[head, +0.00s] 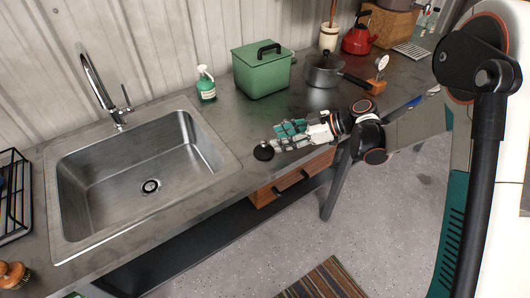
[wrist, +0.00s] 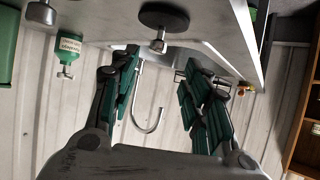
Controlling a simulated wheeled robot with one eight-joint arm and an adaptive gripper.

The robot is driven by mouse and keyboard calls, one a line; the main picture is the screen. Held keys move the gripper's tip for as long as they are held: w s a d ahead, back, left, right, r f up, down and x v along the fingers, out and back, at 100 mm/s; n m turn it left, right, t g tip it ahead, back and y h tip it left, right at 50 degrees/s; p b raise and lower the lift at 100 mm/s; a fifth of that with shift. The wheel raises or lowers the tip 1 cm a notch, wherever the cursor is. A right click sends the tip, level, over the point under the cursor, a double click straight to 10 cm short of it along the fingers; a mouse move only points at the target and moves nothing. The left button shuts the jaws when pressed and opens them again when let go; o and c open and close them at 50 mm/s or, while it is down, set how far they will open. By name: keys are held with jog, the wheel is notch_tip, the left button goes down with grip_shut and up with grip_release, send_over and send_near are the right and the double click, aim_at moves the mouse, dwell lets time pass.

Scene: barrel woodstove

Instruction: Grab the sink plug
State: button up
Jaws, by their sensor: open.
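The sink plug (head: 264,151) is a black disc with a small metal knob. It lies on the grey counter near its front edge, right of the sink. In the wrist view the sink plug (wrist: 178,15) shows upside down near the top, its knob pointing down in the picture. My gripper (head: 281,137) reaches in from the right, low over the counter, its green fingers close beside the plug. In the wrist view my gripper (wrist: 158,68) is open and empty, with the plug beyond the fingertips, roughly between them. Contact with the plug is not visible.
The steel sink (head: 100,165) with its tap (head: 98,80) is to the left. A soap bottle (head: 206,84), a green box (head: 263,72) and a pot (head: 323,72) stand behind my gripper. A small dial stand (head: 378,80) is near my arm. The counter around the plug is clear.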

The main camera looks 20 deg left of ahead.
aim_at(268, 151)
jog(key=x, duration=0.1)
jog(key=b+x, duration=0.1)
jog(key=x, duration=0.1)
jog(key=f+x, duration=0.1)
jog(key=x, duration=0.1)
jog(key=shift+w+d+b, duration=0.25)
jog(key=shift+w+b, duration=0.05)
jog(key=shift+b, duration=0.1)
jog(key=shift+a+f, duration=0.1)
jog(key=shift+a, duration=0.35)
jog(key=shift+c, duration=0.3)
grip_shut()
